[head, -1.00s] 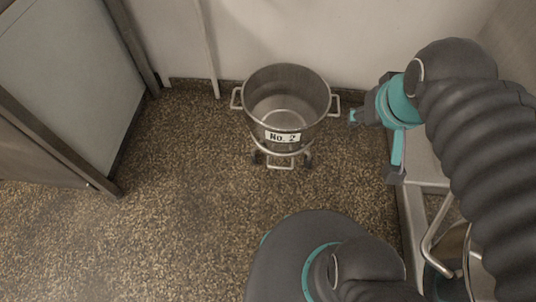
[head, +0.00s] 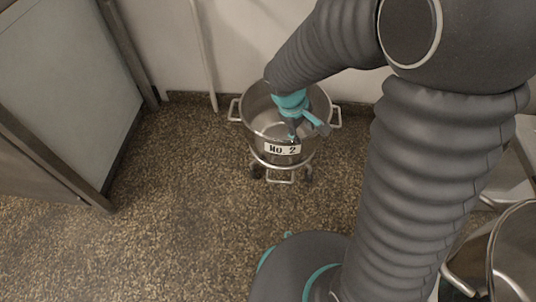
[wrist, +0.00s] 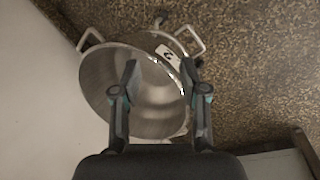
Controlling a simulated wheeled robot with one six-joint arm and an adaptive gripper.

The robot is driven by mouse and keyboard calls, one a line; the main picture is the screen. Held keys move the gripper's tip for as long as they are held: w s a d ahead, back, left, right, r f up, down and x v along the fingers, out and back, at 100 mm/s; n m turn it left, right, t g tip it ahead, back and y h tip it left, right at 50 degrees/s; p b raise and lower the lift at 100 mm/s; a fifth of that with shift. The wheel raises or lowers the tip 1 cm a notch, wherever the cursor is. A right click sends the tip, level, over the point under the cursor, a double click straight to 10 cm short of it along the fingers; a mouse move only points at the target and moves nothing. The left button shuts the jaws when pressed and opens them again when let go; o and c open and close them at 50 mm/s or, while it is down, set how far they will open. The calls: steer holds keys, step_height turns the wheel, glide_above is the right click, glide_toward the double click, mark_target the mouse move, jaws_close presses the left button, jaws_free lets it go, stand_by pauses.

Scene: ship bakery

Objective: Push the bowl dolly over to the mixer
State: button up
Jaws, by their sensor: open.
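The bowl dolly is a round steel bowl (head: 262,118) with two side handles and a "No. 2" label, on a wheeled frame (head: 281,172). It stands on the floor near the back wall. My gripper (head: 307,132) is over the bowl's front rim, above the label. In the wrist view my gripper (wrist: 158,68) is open. The bowl (wrist: 110,75) lies below and between its two fingers, with the label at the right. I cannot tell whether a finger touches the rim. A steel bowl-like vessel (head: 518,255) stands at the lower right; I cannot tell if it belongs to the mixer.
A pale door or cabinet panel (head: 65,85) stands at the left. The back wall (head: 250,45) is close behind the bowl, with a vertical pipe (head: 204,55). The speckled floor (head: 170,220) is clear in front and to the left.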

steer(key=w+a+f+n+b, duration=0.1)
steer(key=a+f+n, duration=0.1)
steer(key=f, duration=0.3)
steer(key=w+a+f+n, duration=0.1)
steer(key=a+f, duration=0.2)
steer(key=f, duration=0.3)
steer(key=n+h+b, duration=0.1)
steer(key=n, duration=0.4)
glide_toward(280, 181)
steer(key=v, duration=0.3)
steer(key=shift+a+f, duration=0.1)
steer(key=b+x, duration=0.1)
steer(key=x, duration=0.6)
steer(key=b+x, duration=0.2)
steer(key=x, duration=0.4)
steer(key=shift+w+d+f, duration=0.1)
steer(key=shift+d+f, duration=0.15)
steer(key=shift+d, duration=0.1)
jaws_close()
